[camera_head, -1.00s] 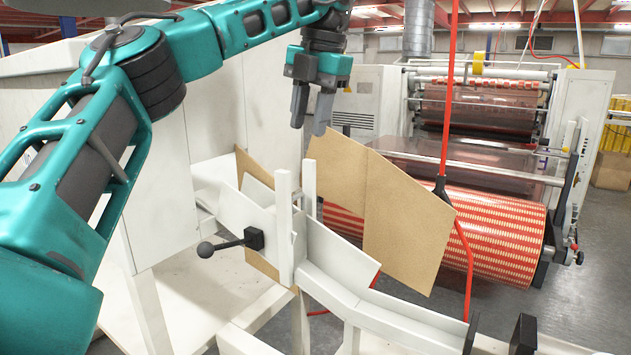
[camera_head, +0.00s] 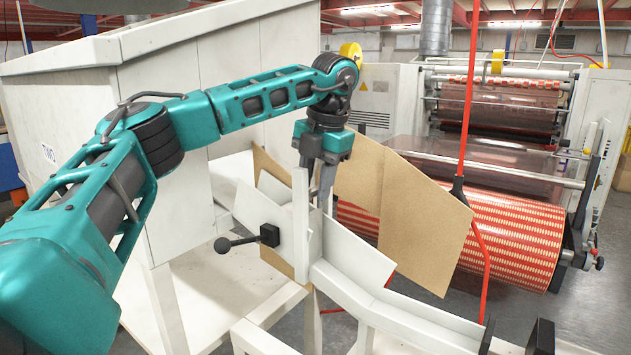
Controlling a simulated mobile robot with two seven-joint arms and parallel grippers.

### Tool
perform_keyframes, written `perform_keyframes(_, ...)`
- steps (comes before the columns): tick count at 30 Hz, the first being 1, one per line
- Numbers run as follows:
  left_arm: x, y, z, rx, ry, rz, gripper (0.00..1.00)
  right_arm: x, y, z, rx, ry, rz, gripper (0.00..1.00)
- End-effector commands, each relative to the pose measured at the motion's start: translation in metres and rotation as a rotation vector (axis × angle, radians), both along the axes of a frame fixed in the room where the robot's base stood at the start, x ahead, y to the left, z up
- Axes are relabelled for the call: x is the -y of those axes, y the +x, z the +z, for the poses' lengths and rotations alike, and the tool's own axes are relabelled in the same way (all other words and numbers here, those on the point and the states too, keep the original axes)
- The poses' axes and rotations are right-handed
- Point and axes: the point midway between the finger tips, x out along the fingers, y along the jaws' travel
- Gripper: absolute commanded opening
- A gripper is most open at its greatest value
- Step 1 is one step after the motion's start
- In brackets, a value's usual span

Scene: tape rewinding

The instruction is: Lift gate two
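I cannot tell which part here is the gate. My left gripper (camera_head: 321,182) points down just behind the post, between it and the tan boards. Its fingers look apart and hold nothing that I can see. The post and white panels hide part of the fingertips. My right gripper is not in view.
Tan boards (camera_head: 425,225) stand right of the gripper. A white chute (camera_head: 385,305) runs down toward the lower right. A red cable (camera_head: 466,110) hangs near the boards. A machine with a red and cream roll (camera_head: 505,230) stands behind. A yellow roll (camera_head: 351,52) shows beyond my wrist.

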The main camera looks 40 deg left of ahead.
Motion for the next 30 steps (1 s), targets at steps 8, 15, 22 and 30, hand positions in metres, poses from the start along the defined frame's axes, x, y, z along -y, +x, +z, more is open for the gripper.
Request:
perform_keyframes(8,-0.0001,0.0000,-0.0009,-0.001,0.000,0.000,0.33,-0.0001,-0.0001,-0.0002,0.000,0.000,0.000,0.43)
perform_keyframes(15,0.0000,0.0000,-0.0007,-0.001,0.000,-0.001,0.10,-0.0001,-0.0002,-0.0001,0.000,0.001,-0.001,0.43)
perform_keyframes(22,-0.0001,0.0001,-0.0005,0.000,0.000,0.000,0.00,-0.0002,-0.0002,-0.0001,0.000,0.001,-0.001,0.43)
perform_keyframes(30,-0.0002,0.0001,-0.0004,0.000,0.000,0.001,0.00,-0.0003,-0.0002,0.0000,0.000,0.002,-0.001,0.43)
